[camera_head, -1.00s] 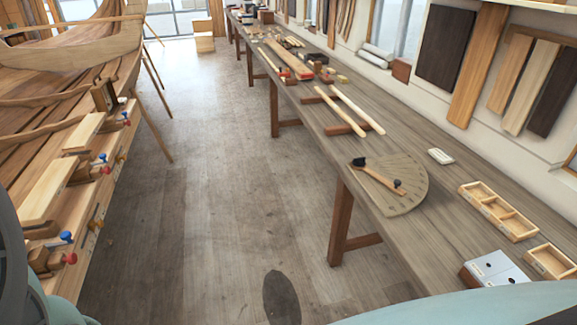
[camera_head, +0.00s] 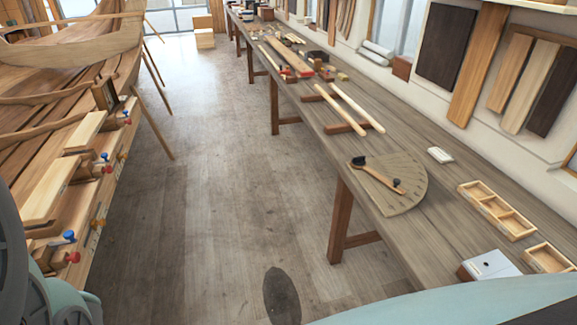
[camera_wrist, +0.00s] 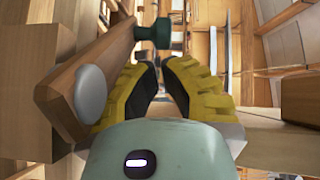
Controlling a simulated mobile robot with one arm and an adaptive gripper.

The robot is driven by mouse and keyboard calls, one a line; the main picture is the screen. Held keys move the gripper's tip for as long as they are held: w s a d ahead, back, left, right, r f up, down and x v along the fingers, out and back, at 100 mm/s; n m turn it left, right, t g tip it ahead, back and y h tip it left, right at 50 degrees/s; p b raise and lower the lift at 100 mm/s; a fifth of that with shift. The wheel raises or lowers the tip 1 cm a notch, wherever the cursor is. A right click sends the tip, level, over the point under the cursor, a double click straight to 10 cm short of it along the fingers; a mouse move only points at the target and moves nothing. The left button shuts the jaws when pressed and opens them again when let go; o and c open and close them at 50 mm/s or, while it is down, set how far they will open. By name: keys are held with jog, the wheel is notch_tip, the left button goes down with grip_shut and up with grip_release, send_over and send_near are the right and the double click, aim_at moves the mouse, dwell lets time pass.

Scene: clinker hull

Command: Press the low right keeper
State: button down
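In the wrist view, a brown wooden bar (camera_wrist: 85,80) slants from lower left up toward the centre. It carries a pale grey disc (camera_wrist: 90,93) at its near end and a dark green knob (camera_wrist: 152,33) at its far end. I cannot tell whether this bar is the low right keeper. My gripper (camera_wrist: 161,66) has yellow fingers with black pads, drawn in close together with nothing visible between them. Its tips appear just below the knob in the picture; contact cannot be told. In the head view my gripper is not visible.
The hull (camera_head: 60,75) with wooden blocks and red and blue knobs (camera_head: 72,257) stands at left. A long workbench (camera_head: 420,165) runs along the right, holding a protractor board (camera_head: 405,200), divided trays (camera_head: 497,210) and a white-topped box (camera_head: 488,266).

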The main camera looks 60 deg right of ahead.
jog(key=shift+s+a+f+n+g+b, duration=0.2)
jog(key=shift+f+n+g+b, duration=0.2)
jog(key=shift+g+b, duration=0.6)
jog(key=shift+s+n+h+b, duration=0.1)
jog(key=shift+n+h+b, duration=0.2)
jog(key=shift+b, duration=0.6)
jog(key=g+b, duration=0.1)
jog(key=s+r+n+g+b, duration=0.1)
jog(key=shift+s+a+n+g+b, duration=0.1)
jog(key=shift+a+n+g+b, duration=0.1)
jog(key=shift+n+g+b, duration=0.15)
jog(key=shift+d+f, duration=0.1)
